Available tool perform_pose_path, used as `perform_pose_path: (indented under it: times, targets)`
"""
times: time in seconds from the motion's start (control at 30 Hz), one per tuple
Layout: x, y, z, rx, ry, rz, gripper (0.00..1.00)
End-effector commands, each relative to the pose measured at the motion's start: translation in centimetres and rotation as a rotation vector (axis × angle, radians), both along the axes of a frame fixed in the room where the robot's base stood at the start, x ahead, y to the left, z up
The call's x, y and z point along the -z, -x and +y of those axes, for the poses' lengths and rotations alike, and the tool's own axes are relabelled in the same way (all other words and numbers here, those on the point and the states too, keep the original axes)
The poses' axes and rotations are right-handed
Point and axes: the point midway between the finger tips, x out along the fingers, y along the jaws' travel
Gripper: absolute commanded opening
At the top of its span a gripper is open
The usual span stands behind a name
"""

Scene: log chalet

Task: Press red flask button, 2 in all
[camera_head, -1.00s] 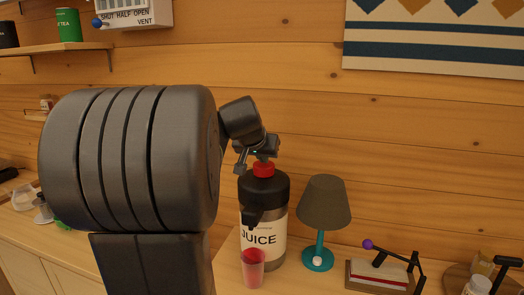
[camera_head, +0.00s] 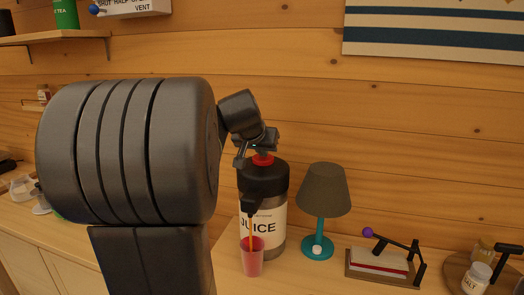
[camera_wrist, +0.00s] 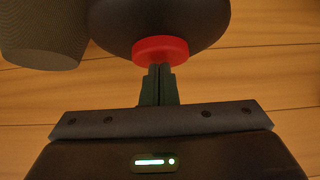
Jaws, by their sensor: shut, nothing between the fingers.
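The juice flask (camera_head: 264,215) stands on the counter, with a black top and a label reading JUICE. Its red button (camera_head: 263,160) sits on top and also shows in the wrist view (camera_wrist: 160,50). My gripper (camera_head: 256,157) is shut and empty, its fingertips at the button and seemingly touching it. In the wrist view the closed fingers (camera_wrist: 158,70) meet the button's edge. An orange-red stream runs from the black spout into a clear reddish cup (camera_head: 252,262) below it.
A lamp with a teal base (camera_head: 322,200) stands just right of the flask. Further right are a lever device with a purple knob (camera_head: 384,262) and a salt jar (camera_head: 476,278). A wooden wall (camera_head: 420,130) rises behind; a shelf (camera_head: 60,36) is at upper left.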

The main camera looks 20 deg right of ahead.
Motion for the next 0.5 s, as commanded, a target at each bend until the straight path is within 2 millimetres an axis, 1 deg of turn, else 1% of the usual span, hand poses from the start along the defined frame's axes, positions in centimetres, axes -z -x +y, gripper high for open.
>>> perform_pose_path:
  times: [0.03, 0.17, 0.37, 0.43, 0.5]
  targets:
    - [0.5, 0.2, 0.1, 0.002, -0.008, 0.014, 0.00]
    - [-0.8, 0.2, 0.0, 0.002, -0.007, 0.012, 0.00]
    - [-4.5, 0.3, -0.1, -0.001, -0.002, 0.002, 0.00]
    - [-5.1, 1.2, 0.6, -0.004, 0.001, -0.002, 0.00]
    - [-6.4, 2.2, 1.4, -0.004, 0.001, -0.004, 0.00]
